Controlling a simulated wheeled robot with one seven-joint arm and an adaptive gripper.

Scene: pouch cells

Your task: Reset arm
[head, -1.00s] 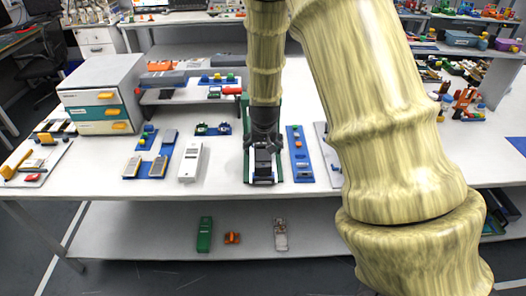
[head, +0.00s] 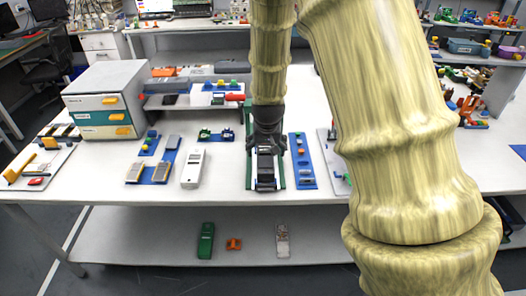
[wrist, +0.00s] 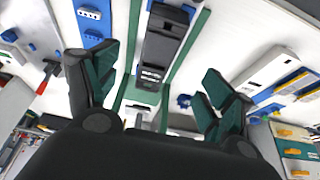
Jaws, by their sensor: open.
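My gripper (head: 267,130) hangs over the middle of the white table, above a green and white fixture (head: 281,170) that holds a dark block-shaped device (head: 265,170). In the wrist view my gripper (wrist: 155,95) is open, its two green-padded fingers wide apart with nothing between them. The dark device (wrist: 165,40) lies on the fixture beyond the fingertips, apart from them. In the head view my arm and gripper hide the far part of the fixture.
A drawer cabinet (head: 103,103) stands at the left. A white handset (head: 193,167) and blue trays lie left of the fixture; a blue strip (head: 301,160) lies right of it. The lower shelf (head: 150,232) bears a green handset (head: 206,240).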

